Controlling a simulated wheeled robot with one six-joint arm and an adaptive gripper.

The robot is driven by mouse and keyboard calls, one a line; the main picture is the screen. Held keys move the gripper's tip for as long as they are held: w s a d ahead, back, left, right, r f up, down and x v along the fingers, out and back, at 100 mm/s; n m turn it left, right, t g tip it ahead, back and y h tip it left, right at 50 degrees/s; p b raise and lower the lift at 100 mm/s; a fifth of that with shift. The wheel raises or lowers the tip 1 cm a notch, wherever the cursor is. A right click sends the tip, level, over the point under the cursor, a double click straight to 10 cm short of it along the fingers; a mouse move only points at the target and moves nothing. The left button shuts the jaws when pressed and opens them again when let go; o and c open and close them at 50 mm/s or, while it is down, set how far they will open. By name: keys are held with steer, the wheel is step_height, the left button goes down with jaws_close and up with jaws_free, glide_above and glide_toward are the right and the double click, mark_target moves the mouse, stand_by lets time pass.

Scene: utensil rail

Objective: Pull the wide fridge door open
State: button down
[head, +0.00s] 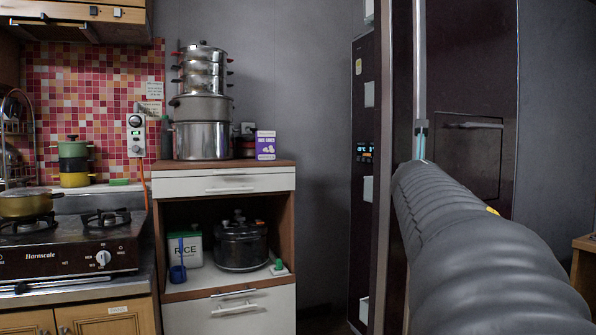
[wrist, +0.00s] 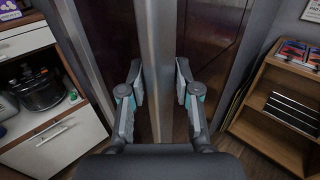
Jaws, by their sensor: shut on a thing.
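The dark fridge stands right of centre in the head view. Its wide door (head: 470,70) has a small inset panel with a grey handle (head: 472,125). A tall silver bar handle (head: 419,60) runs vertically along the door's left side. The same bar (wrist: 160,60) runs between my gripper's fingers (wrist: 160,92) in the wrist view. My gripper is shut on this bar, one finger on each side. In the head view my arm hides most of the gripper and the lower door. I cannot tell how far the door stands from closed.
A narrow dark fridge panel (head: 363,190) with a lit display is left of the wide door. A white-fronted cabinet (head: 225,183) with stacked pots stands further left, beside the stove (head: 70,245). A wooden shelf (wrist: 270,110) stands on the right in the wrist view.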

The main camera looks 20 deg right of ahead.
steer(key=shift+w+f, duration=0.1)
steer(key=shift+f, duration=0.25)
steer(key=c, duration=0.9)
jaws_free()
steer(key=shift+a, duration=0.1)
steer(key=shift+r, duration=0.15)
steer(key=v, duration=0.7)
steer(key=shift+s+a, duration=0.15)
steer(key=shift+s, duration=0.05)
